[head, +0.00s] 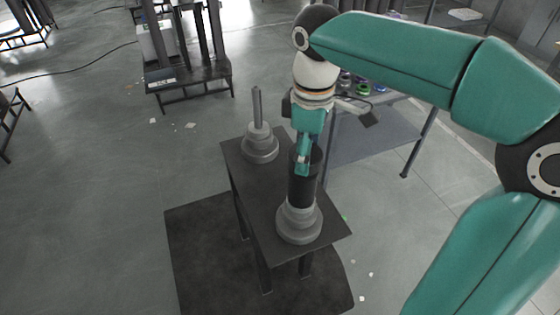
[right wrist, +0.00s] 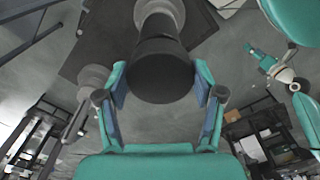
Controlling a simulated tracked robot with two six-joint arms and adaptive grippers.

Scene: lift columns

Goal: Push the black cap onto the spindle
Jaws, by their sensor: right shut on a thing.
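A tall black cap (head: 302,190) stands upright over the grey stepped base of the near spindle (head: 299,223). The thin rod is hidden there, and I cannot tell whether the cap is fully seated. My right gripper (head: 304,160) comes down from above and is shut on the upper part of the cap. In the right wrist view, the cap (right wrist: 161,70) lies between the two fingers of the right gripper (right wrist: 161,90). What looks like my left gripper (right wrist: 262,60) is small at the right of that view; its jaws are unclear.
A second spindle (head: 259,140) with a bare upright rod stands at the back of the dark table (head: 275,190). A grey bench (head: 375,135) with small coloured items is behind my right arm. A dark rack (head: 185,75) stands at the back left. The left floor is open.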

